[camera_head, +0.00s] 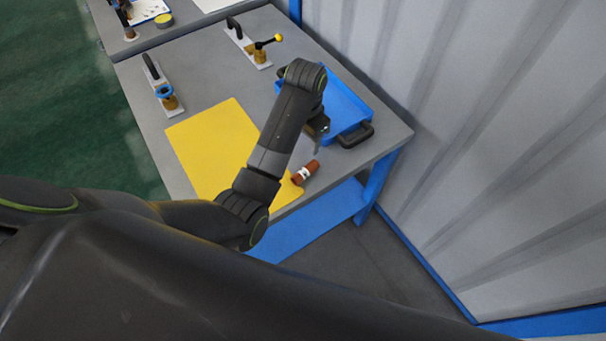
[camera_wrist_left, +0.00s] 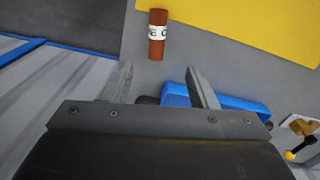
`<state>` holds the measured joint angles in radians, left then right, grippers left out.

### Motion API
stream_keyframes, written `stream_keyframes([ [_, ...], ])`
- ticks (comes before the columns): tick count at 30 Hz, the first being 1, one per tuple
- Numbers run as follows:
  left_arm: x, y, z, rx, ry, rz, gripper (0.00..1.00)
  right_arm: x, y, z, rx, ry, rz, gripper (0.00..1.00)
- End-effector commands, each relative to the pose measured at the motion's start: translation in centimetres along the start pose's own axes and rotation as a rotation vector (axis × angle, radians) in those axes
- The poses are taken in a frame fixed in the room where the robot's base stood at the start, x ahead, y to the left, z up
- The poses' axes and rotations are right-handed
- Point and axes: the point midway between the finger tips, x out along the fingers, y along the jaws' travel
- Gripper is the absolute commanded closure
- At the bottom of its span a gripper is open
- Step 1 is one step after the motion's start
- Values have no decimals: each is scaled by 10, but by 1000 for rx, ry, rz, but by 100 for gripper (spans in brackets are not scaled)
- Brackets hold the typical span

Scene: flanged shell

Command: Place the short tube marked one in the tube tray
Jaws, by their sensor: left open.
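The short tube (camera_head: 305,172) is reddish brown with a white label band and lies on the grey table by the corner of the yellow mat. It also shows in the left wrist view (camera_wrist_left: 157,45), where only part of the label's lettering is readable. The blue tube tray (camera_head: 345,104) stands at the table's right side, partly behind my arm. My left gripper (camera_head: 320,138) is above the table between tray and tube, open and empty. In the left wrist view its two fingers (camera_wrist_left: 160,85) are spread, with the tube beyond them. My right gripper is not in view.
A yellow mat (camera_head: 212,145) lies on the grey table. A black handle (camera_head: 356,135) is at the tray's near side. Two clamp-like fixtures, one blue-topped (camera_head: 165,93) and one yellow-knobbed (camera_head: 260,48), stand farther back. A corrugated wall (camera_head: 480,130) rises at the right.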

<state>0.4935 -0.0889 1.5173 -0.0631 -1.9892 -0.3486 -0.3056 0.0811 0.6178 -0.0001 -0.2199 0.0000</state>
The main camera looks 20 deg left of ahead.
Motion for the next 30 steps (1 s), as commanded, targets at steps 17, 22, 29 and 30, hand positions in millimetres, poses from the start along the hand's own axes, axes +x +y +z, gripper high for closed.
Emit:
stream_keyframes([
  [17, 88, 1, 2, -1, -3, 2, 47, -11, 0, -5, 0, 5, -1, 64],
  [22, 98, 3, 3, -2, -6, 4, 47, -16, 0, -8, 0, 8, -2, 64],
  [29, 127, 5, 4, -2, -6, 3, 47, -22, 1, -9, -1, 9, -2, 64],
  [30, 131, 5, 4, -2, -5, 3, 47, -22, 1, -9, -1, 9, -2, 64],
])
